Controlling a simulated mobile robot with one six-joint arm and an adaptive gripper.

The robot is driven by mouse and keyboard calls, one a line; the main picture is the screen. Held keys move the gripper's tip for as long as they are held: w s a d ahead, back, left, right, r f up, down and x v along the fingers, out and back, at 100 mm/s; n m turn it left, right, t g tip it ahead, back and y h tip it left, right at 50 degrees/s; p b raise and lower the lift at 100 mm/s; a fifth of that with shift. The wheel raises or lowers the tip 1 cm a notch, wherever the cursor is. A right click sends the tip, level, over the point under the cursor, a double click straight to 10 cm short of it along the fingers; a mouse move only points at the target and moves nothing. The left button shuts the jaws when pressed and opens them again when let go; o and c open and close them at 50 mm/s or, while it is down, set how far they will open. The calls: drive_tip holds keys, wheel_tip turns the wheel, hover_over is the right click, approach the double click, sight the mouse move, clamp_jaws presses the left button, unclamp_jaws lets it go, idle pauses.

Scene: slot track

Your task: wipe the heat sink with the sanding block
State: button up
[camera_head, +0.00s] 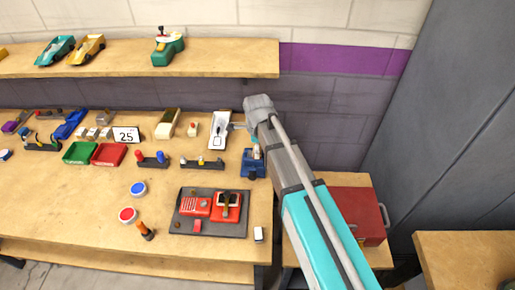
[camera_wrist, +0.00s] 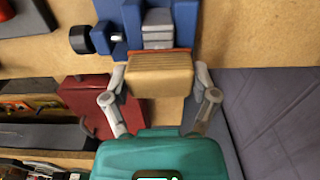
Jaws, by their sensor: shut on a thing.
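The sanding block (camera_wrist: 160,76), a tan block with a reddish edge, is between the two grey fingers of my gripper (camera_wrist: 161,84) in the wrist view. My gripper is shut on it. The heat sink (camera_wrist: 158,22), a grey ridged piece, sits in a blue vise (camera_wrist: 132,20) just beyond the block. The block's reddish edge lies close to the heat sink; I cannot tell whether they touch. In the head view the blue vise (camera_head: 253,165) stands at the bench's right end, and my arm partly hides the gripper above it.
The workbench (camera_head: 80,210) holds a dark tray (camera_head: 208,230) with red parts, a green bin (camera_head: 80,153), a red bin (camera_head: 109,155) and a white-framed card (camera_head: 219,130). A red toolbox (camera_head: 357,213) stands right of the bench. A shelf (camera_head: 120,62) with toy cars is above.

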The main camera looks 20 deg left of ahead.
drive_tip(key=shift+s+a+r, duration=0.1)
drive_tip(key=shift+s+a, duration=0.1)
drive_tip(key=shift+a, duration=0.8)
drive_tip(key=shift+s+a, duration=0.2)
drive_tip(key=shift+a, duration=0.8)
drive_tip(key=shift+r, duration=0.1)
wheel_tip(320, 180, up, 6)
drive_tip(key=p, duration=0.6)
wheel_tip(320, 180, up, 3)
drive_tip(key=p, duration=0.3)
